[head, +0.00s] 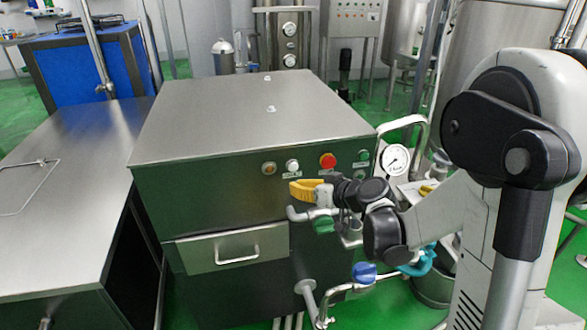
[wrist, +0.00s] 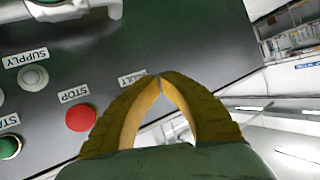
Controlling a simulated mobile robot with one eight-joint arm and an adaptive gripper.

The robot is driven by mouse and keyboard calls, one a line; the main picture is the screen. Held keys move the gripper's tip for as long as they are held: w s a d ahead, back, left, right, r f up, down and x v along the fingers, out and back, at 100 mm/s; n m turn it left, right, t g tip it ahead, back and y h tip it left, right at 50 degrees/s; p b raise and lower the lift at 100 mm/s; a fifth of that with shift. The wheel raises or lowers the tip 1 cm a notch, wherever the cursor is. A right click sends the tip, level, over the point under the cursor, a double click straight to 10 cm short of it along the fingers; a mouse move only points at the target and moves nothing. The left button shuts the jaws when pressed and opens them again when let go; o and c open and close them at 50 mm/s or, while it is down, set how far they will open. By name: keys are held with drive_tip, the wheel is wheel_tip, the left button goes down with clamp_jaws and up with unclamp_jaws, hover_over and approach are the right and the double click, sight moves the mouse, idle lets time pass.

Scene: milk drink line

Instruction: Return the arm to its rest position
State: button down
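My gripper (head: 298,188) is in front of the steel cabinet's dark front panel, just below the row of buttons. My arm reaches in from the right side of the head view. In the wrist view, the yellow fingers of my gripper (wrist: 160,78) meet at their tips. The gap behind the tips is empty, so nothing is held. The fingers stand apart from the red STOP button (wrist: 80,117), as far as I can tell, and partly cover the FAULT label.
The steel cabinet (head: 250,105) has a drawer (head: 234,248) below the panel. A pressure gauge (head: 395,158) and pipes with a blue valve handle (head: 364,272) are close to my arm. A steel table (head: 70,180) stands on the left. Green floor shows at the lower right.

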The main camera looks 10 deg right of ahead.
idle(0.4)
drive_tip(key=s+a+r+m+g+h, duration=0.1)
drive_tip(key=s+r+g, duration=0.1)
drive_tip(key=s, duration=0.5)
drive_tip(key=s+a+r+g+h, duration=0.1)
drive_tip(key=s+a+r+h, duration=0.1)
drive_tip(key=s, duration=0.4)
drive_tip(key=s+d+m+g+h, duration=0.1)
drive_tip(key=s+d+m+h, duration=0.1)
drive_tip(key=s, duration=1.2)
drive_tip(key=shift+s+d+f+m+g+h, duration=0.15)
drive_tip(key=shift+s+d+m+g+h, duration=0.2)
drive_tip(key=shift+d+h, duration=0.55)
